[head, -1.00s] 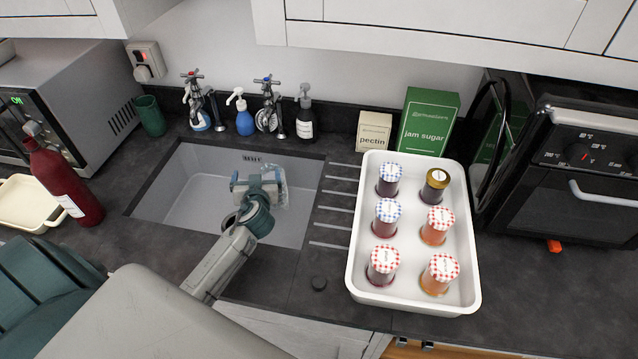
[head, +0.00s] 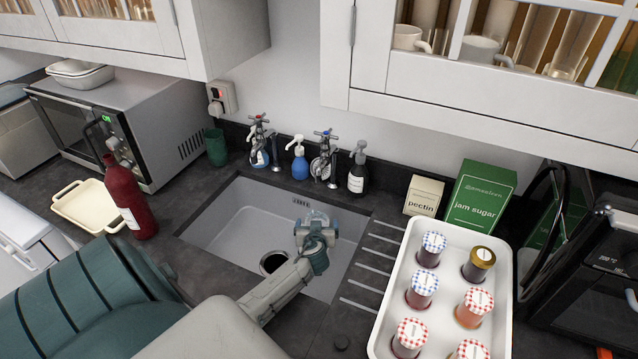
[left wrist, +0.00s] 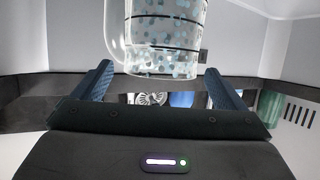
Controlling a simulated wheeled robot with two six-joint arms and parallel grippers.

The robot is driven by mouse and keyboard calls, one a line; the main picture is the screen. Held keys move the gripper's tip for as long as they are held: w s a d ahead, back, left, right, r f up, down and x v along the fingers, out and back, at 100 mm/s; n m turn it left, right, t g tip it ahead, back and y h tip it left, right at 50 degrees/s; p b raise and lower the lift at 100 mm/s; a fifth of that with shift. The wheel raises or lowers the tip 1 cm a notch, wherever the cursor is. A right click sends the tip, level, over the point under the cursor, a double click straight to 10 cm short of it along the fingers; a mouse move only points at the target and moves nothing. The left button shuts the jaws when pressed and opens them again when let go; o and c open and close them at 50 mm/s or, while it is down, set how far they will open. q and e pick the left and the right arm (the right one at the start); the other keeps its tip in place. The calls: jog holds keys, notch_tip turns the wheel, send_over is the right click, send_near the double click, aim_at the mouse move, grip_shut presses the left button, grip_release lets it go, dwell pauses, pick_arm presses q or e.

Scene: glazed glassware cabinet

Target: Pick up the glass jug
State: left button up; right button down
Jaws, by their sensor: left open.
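The clear glass jug (left wrist: 165,38) has blue and grey spots, dark lines and a handle on the left in the left wrist view. Its far part is cut off by the top edge there. In the head view the jug (head: 318,216) is small, see-through and mostly hidden behind my left gripper (head: 312,230), over the sink. In the left wrist view the left gripper (left wrist: 160,88) is open, its two dark fingers apart with nothing between their tips. The jug is just beyond the fingers, roughly centred on the gap. My right gripper is not in view.
The grey sink (head: 215,225) surrounds the spot. Taps and soap bottles (head: 299,165) stand behind it. A white tray (head: 395,300) of jam jars is on the right. A red bottle (head: 125,195) and a cream dish (head: 75,215) are on the left. Glazed wall cabinets (head: 440,80) hang above.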

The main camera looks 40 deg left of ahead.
pick_arm(q)
jog(key=shift+x, duration=1)
jog(key=shift+w+a+f, duration=0.15)
jog(key=shift+w+a, duration=0.05)
jog(key=shift+w, duration=0.05)
jog(key=shift+f, duration=0.1)
jog(key=shift+c, duration=0.8)
jog(key=c, duration=1.4)
jog(key=shift+c, duration=0.2)
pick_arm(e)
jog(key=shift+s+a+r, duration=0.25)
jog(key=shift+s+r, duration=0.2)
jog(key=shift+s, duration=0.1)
